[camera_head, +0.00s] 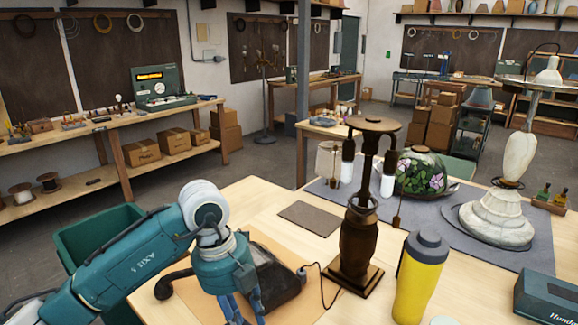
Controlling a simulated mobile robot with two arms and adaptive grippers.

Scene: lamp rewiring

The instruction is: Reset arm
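My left arm comes in from the lower left. Its gripper (240,310) points down over the near left part of the wooden worktable (243,200). The blue fingers are cut off by the bottom edge, so I cannot tell whether they are open or shut. Behind the gripper lies a dark device (277,283) with a cord, on a tan mat (306,299). A dark brown lamp (356,245) stands upright in the middle of the table, apart from the gripper. My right gripper is not in view.
A yellow bottle (421,283) stands right of the brown lamp. A grey mat (440,222) bears a floral glass shade (421,174) and a white lamp (496,213). A teal box (547,296) is at the right edge. A green bin (90,240) stands left of the table.

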